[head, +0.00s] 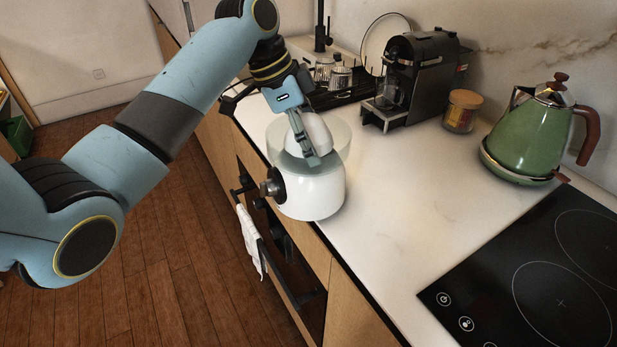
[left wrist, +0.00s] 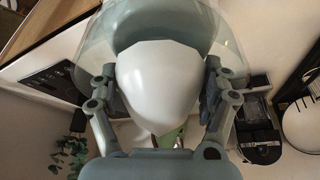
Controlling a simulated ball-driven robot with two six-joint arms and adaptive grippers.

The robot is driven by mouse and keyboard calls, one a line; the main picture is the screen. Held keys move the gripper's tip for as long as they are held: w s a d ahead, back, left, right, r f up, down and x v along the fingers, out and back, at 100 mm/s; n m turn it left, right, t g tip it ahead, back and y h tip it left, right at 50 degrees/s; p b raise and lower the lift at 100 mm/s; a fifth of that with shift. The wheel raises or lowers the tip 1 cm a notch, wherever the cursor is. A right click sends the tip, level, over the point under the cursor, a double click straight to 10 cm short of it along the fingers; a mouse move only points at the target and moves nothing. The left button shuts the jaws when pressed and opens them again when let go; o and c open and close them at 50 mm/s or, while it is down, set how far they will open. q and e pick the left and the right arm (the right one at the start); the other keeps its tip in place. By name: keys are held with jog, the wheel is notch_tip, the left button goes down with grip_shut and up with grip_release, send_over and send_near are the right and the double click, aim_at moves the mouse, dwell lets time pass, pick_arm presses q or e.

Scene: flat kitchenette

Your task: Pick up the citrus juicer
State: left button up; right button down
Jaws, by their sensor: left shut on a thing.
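The citrus juicer (head: 313,193) is a white round body with a clear bowl on top and a dark knob on its left side. In the head view it stands upright near the front edge of the counter. My left gripper (head: 297,128) reaches down from above into the clear bowl and is shut on the white cone of the juicer. In the left wrist view the white cone (left wrist: 158,82) fills the middle between both fingers, with the clear bowl around it. I cannot tell whether the base is off the counter. My right gripper is not in view.
A black coffee machine (head: 424,72), a lidded jar (head: 461,111) and a green kettle (head: 532,135) stand behind and right. A black cooktop (head: 545,270) lies at right. A drying rack with glasses (head: 340,78) is behind the gripper. The middle counter (head: 415,190) is clear.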

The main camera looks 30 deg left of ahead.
pick_arm(q)
jog(key=shift+w+r, duration=0.2)
jog(key=shift+r, duration=0.1)
